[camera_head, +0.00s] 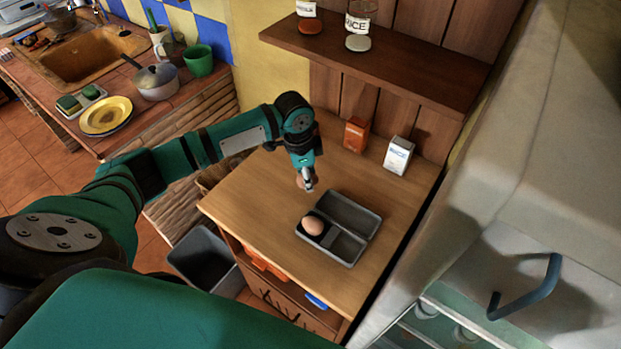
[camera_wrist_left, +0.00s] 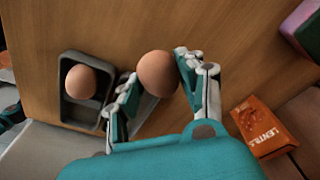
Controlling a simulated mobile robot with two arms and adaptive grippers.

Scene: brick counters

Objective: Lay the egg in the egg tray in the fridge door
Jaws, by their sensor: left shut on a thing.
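My left gripper (camera_head: 307,184) is above the wooden counter, shut on a brown egg (camera_wrist_left: 158,73), which sits between its two fingers in the left wrist view. In the head view this egg is mostly hidden by the gripper. A second brown egg (camera_head: 313,225) lies in a compartment of the grey divided tray (camera_head: 357,212) on the counter, and also shows in the wrist view (camera_wrist_left: 81,82). The cream fridge (camera_head: 490,170) stands at the right with a dark handle (camera_head: 525,287). Its egg tray cannot be made out. My right gripper is not in view.
A lentils box (camera_head: 356,134) and a rice box (camera_head: 398,155) stand at the back of the counter. A wooden shelf (camera_head: 420,65) with jars overhangs them. A grey bin (camera_head: 205,262) stands on the floor. The counter's left part is clear.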

